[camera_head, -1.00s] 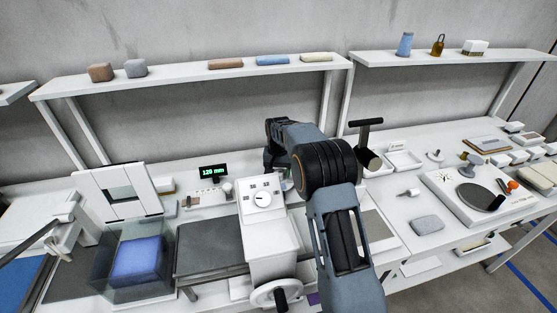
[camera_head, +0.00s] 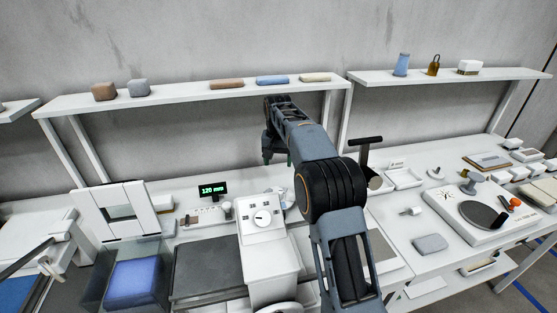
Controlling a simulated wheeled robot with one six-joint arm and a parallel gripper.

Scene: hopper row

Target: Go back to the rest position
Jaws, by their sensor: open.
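My arm rises from the bottom of the view, right of centre, and bends up and away toward the shelf. My gripper (camera_head: 277,158) hangs at the far end of the arm, above the back of the bench and just below the long shelf (camera_head: 195,97). Its jaws are small and partly hidden by the arm, and nothing shows held in them. It is above and behind the white machine with a dial (camera_head: 262,224).
A blue block (camera_head: 136,281) sits in a clear bin at lower left. A green display (camera_head: 212,190) stands at the bench back. A black-handled lever (camera_head: 366,153) is close right of my arm. A round dark plate (camera_head: 482,215) lies further right. Several blocks line the shelf.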

